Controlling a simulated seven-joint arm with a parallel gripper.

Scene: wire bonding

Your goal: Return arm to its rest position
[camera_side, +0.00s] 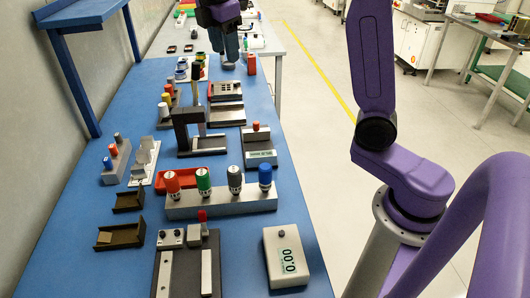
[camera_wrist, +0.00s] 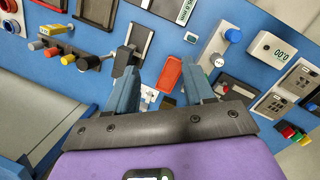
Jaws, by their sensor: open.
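My gripper (camera_side: 229,58) is in the upper middle of the side view, raised over the far part of the blue table (camera_side: 75,250). Its blue-grey fingers hang down, and the purple wrist is cut by the top edge. In the wrist view my gripper (camera_wrist: 163,88) shows two fingers spread apart with nothing held between them. A red tray (camera_wrist: 170,75) shows beyond the gap, on the blue surface below. The fingers look clear of the things on the table, but the exact height is hard to tell.
A block with several coloured knobs (camera_side: 222,203) and a white box reading 0.00 (camera_side: 285,258) stand near. A dark press-like stand (camera_side: 186,140) rises mid-table. A blue shelf (camera_side: 80,14) is at the left wall.

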